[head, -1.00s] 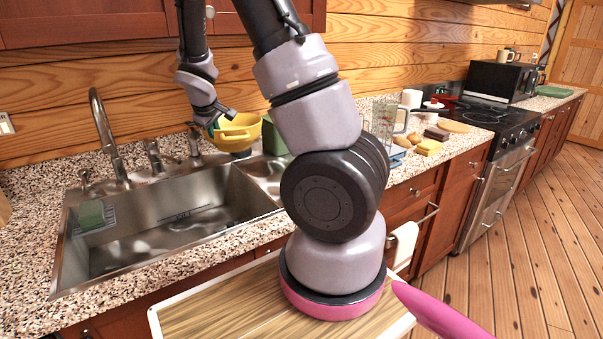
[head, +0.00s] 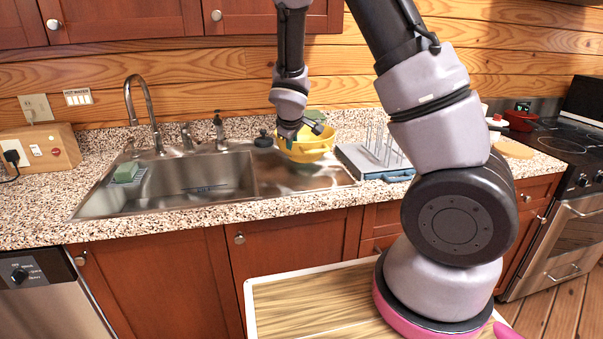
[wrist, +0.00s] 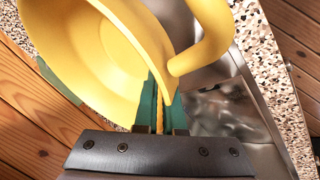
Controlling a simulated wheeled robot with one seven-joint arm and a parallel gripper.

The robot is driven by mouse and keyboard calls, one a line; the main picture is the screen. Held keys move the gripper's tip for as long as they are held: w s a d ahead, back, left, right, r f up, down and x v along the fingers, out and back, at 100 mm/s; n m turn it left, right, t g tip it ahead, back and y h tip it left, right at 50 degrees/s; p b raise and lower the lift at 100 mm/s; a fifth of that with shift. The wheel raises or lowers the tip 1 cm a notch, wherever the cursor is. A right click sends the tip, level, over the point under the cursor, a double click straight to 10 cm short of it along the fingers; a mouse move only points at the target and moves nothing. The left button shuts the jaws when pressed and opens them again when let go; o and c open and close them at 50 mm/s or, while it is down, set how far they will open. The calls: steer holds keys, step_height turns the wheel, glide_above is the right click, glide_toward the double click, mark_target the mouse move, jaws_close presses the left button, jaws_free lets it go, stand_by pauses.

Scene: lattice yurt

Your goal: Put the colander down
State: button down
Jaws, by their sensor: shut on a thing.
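The yellow colander (head: 308,149) is at the back right end of the sink in the head view. In the wrist view the colander (wrist: 100,50) fills the upper left, with its looped handle at the top. My gripper (head: 289,133) is shut on the colander's rim; its green fingers (wrist: 158,108) pinch the thin wall. The sink's steel surface (wrist: 225,115) shows below the colander in the wrist view. Whether the colander's base touches anything is hidden.
The sink basin (head: 195,187) lies left of the colander, with a green sponge (head: 126,171) at its left. A dish rack (head: 378,155) stands close on the right. The faucet (head: 142,105) and a soap bottle (head: 219,130) stand behind the sink.

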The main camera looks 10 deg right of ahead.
step_height(320, 180, down, 4)
steer(key=shift+d+f, duration=0.15)
steer(key=shift+f, duration=2)
steer(key=shift+f, duration=0.15)
steer(key=c, duration=1)
jaws_free()
